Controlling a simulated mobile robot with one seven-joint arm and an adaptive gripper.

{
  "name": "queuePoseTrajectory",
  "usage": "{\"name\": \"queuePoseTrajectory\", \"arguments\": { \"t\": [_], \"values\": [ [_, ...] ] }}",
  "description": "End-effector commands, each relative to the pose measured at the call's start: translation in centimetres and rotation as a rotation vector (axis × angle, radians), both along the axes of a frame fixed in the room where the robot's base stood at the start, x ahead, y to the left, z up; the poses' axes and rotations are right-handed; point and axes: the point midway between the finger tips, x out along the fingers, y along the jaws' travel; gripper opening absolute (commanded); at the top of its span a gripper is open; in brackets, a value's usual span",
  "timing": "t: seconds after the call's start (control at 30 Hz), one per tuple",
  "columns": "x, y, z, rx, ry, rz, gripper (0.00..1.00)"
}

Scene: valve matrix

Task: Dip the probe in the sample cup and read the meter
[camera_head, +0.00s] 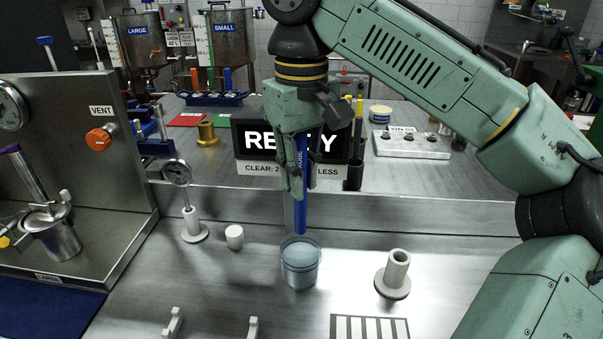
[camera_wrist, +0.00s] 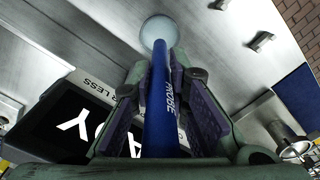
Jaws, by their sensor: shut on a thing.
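My gripper (camera_head: 297,192) is shut on the blue probe (camera_head: 301,212), which hangs upright below it. The probe also shows in the wrist view (camera_wrist: 161,105), with the word PROBE on its side. The clear sample cup (camera_head: 301,265) with bluish liquid stands on the bench right below the probe. The cup also shows in the wrist view (camera_wrist: 158,32), beyond the probe tip. The black meter display (camera_head: 247,140) behind my gripper is partly hidden and appears to read READY.
A grey holder (camera_head: 395,273) stands right of the cup. A small white cap (camera_head: 234,237) and a dial gauge on a stand (camera_head: 178,173) are to the left. White hooks (camera_head: 173,322) and a striped pad (camera_head: 370,327) lie in front. A steel panel (camera_head: 70,130) rises at left.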

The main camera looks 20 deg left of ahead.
Motion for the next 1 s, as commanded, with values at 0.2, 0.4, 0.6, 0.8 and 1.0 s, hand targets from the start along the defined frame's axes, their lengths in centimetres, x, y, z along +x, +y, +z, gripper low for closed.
{"name": "queuePoseTrajectory", "arguments": {
  "t": [0.2, 0.4, 0.6, 0.8, 1.0],
  "values": [
    [0.0, 0.0, -1.9, -0.001, -0.001, 0.000, 0.00],
    [0.0, 0.0, -3.3, 0.000, 0.000, 0.001, 0.00],
    [0.0, 0.0, -4.9, 0.001, 0.001, 0.001, 0.00],
    [0.0, 0.0, -6.5, 0.000, 0.000, 0.001, 0.00],
    [0.0, 0.0, -8.0, -0.001, 0.001, 0.002, 0.00]
  ]
}}
